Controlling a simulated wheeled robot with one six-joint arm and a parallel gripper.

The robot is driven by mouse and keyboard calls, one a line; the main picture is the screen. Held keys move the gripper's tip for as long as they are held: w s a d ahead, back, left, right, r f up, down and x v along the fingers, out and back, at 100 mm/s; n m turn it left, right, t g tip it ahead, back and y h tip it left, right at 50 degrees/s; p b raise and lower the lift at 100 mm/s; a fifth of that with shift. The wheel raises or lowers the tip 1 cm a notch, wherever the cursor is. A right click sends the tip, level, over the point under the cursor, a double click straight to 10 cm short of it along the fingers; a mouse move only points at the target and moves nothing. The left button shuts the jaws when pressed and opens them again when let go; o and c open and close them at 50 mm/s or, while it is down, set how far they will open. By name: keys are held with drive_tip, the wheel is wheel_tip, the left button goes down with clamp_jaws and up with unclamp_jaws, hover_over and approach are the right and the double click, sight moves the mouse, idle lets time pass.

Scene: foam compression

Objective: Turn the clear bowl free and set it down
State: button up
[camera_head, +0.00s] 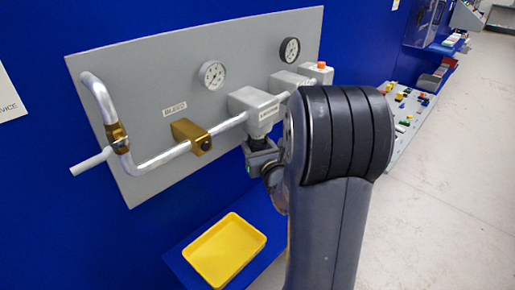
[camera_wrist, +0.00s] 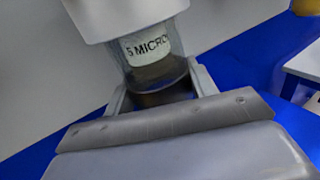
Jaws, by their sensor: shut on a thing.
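The clear bowl (camera_wrist: 152,58) is a see-through cup with a "5 MICRON" label, and it sits upright directly under the pale filter head (camera_wrist: 120,14). The filter head (camera_head: 254,110) also shows in the head view, on the pipe of the grey wall panel. My gripper (camera_wrist: 160,90) is shut on the bowl from below, one finger on each side. In the head view my gripper (camera_head: 262,158) is right under the filter head, and the bowl is mostly hidden there. I cannot tell whether the bowl is still threaded in.
A yellow tray (camera_head: 227,249) lies on a blue shelf (camera_head: 184,264) below the panel. Two gauges, a brass valve (camera_head: 191,137) and a bent pipe with a lever handle (camera_head: 92,161) are on the panel. My arm hides the panel's right lower side.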

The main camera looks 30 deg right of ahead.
drive_tip(key=shift+r, duration=0.1)
drive_tip(key=o, duration=1.4)
drive_tip(key=shift+c, duration=0.2)
drive_tip(key=s+a+b, duration=0.1)
drive_tip(key=s, duration=0.9)
drive_tip(key=shift+s, duration=0.35)
drive_tip(key=shift+a, duration=0.1)
drive_tip(key=w, duration=0.7)
drive_tip(key=w+d+p, duration=0.1)
drive_tip(key=w, duration=0.3)
drive_tip(key=shift+d, duration=0.1)
drive_tip(key=shift+s+n+y+p, duration=0.1)
drive_tip(key=shift+n+y+p, duration=0.2)
drive_tip(key=shift+y+p, duration=0.15)
